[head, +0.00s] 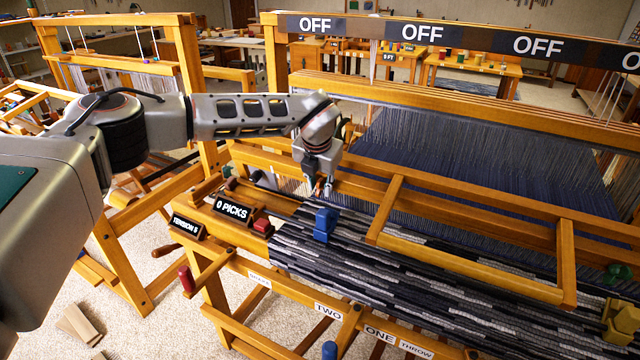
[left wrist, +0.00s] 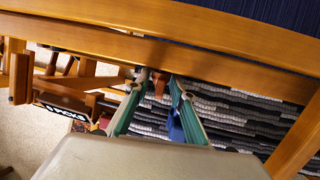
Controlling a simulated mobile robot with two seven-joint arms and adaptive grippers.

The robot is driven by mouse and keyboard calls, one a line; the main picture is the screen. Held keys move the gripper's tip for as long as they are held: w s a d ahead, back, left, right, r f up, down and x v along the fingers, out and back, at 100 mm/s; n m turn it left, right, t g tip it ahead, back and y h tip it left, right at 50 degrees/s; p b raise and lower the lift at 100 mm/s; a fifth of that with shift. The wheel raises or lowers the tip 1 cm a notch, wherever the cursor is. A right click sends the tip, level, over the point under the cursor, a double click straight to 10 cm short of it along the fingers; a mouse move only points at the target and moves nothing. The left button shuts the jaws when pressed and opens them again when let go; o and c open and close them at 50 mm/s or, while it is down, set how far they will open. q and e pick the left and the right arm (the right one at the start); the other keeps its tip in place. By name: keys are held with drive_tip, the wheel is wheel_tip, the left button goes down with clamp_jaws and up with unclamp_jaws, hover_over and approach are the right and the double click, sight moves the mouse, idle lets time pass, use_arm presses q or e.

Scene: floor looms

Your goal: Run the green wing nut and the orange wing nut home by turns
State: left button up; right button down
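A small green piece (head: 613,272) sits at the far right end of the loom's front in the head view. It looks like the green wing nut, though its shape is small. My left gripper (head: 320,188) points down over the left part of the loom, by the wooden frame. In the left wrist view its two teal fingers (left wrist: 158,80) stand apart. A small orange-brown piece (left wrist: 158,90) shows between their tips, perhaps the orange wing nut. I cannot tell whether the fingers touch it. My right gripper is not in view.
A blue block (head: 325,223) stands on the striped cloth (head: 400,275) just in front of my left gripper. A red block (head: 262,227) lies near the "0 PICKS" sign (head: 233,209). A wooden frame (head: 480,270) lies over the cloth. Yellow blocks (head: 625,318) stand at right.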

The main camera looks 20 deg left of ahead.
use_arm(q)
clamp_jaws()
drive_tip(key=shift+d, duration=0.1)
drive_tip(key=y, duration=0.3)
drive_tip(key=shift+d+t+b, duration=0.2)
drive_tip(key=shift+t+b, duration=0.1)
drive_tip(key=shift+b, duration=0.1)
drive_tip(key=shift+d+f+t+y+b, duration=0.15)
drive_tip(key=shift+y+b, duration=0.2)
drive_tip(key=shift+y, duration=0.55)
drive_tip(key=shift+a+t+y+b, duration=0.15)
drive_tip(key=shift+y+b, duration=0.15)
drive_tip(key=shift+y, duration=0.6)
drive_tip(key=shift+d, duration=0.1)
unclamp_jaws()
